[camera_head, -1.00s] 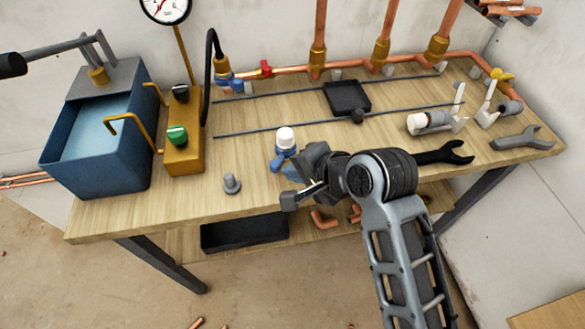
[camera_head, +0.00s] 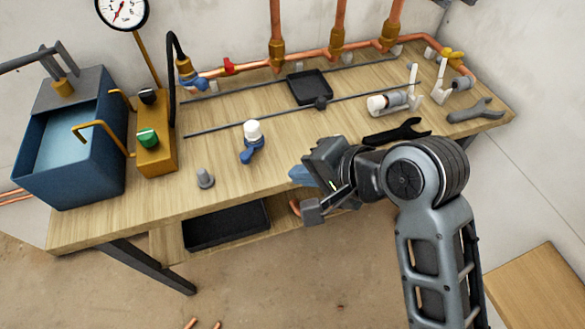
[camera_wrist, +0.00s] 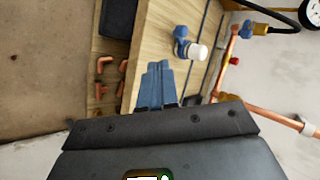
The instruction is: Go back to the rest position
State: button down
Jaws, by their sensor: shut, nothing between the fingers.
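My gripper (camera_head: 303,176) is at the front edge of the wooden workbench (camera_head: 240,178), right of the middle in the head view. Its blue fingers (camera_wrist: 155,86) are together with nothing between them in the wrist view. A blue valve with a white cap (camera_head: 252,140) stands on the bench to the left of my gripper, apart from it. The same valve shows in the wrist view (camera_wrist: 190,46) beyond the fingertips. My arm hides part of the bench's front right side.
A blue tank (camera_head: 72,150) and a brass block with a green knob (camera_head: 155,140) stand at the left. A grey plug (camera_head: 205,178), a black tray (camera_head: 310,87), a black wrench (camera_head: 398,132) and a grey wrench (camera_head: 475,110) lie on the bench. Copper pipes (camera_head: 276,30) rise behind.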

jog(key=shift+s+d+r, duration=0.15)
